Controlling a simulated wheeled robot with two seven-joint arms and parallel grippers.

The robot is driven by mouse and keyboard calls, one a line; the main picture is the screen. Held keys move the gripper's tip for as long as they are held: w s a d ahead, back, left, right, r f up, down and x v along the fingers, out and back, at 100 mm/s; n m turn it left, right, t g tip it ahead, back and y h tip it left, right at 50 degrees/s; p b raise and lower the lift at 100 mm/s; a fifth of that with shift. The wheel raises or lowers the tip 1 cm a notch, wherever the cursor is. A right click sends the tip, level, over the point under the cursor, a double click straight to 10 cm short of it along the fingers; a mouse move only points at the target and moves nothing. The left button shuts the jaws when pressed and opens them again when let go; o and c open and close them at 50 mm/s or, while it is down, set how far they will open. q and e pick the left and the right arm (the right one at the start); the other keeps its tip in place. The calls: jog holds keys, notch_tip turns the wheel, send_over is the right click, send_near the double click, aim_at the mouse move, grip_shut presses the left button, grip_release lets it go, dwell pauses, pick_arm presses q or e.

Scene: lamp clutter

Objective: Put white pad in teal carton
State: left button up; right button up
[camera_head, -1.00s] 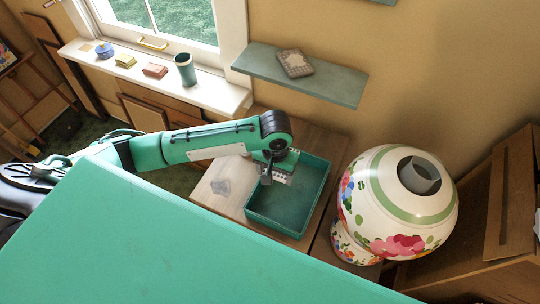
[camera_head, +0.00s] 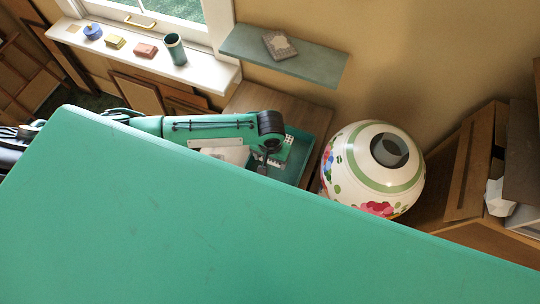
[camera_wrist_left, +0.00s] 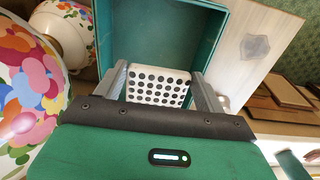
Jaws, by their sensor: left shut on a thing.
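The teal carton (camera_head: 298,158) stands on a wooden table, partly hidden behind my left arm and a large green foreground surface. It also shows in the left wrist view (camera_wrist_left: 205,28), open and with a bare floor. The white pad (camera_wrist_left: 158,86) has rows of black dots. It sits between the two fingers of my left gripper (camera_wrist_left: 160,92), which is shut on it. In the head view the left gripper (camera_head: 264,164) is over the carton, with a bit of the pad (camera_head: 275,163) showing. How deep the pad hangs is hard to tell. My right gripper is not in view.
A round flowered lamp (camera_head: 372,165) stands close to the right of the carton. A shelf (camera_head: 310,66) with a small patterned box (camera_head: 279,45) is on the wall behind. The windowsill (camera_head: 140,62) holds several small items and a teal cup (camera_head: 175,49).

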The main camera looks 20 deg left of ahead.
pick_arm(q)
jog(key=shift+r+p, duration=0.15)
jog(key=shift+p, duration=0.5)
notch_tip(320, 180, down, 9)
jog(key=b, duration=0.3)
jog(key=shift+b, duration=0.4)
jog(key=shift+f, duration=0.45)
jog(key=shift+f, duration=0.3)
jog(key=shift+f+b, duration=0.45)
jog(key=shift+f, duration=0.65)
jog(key=shift+f, duration=0.1)
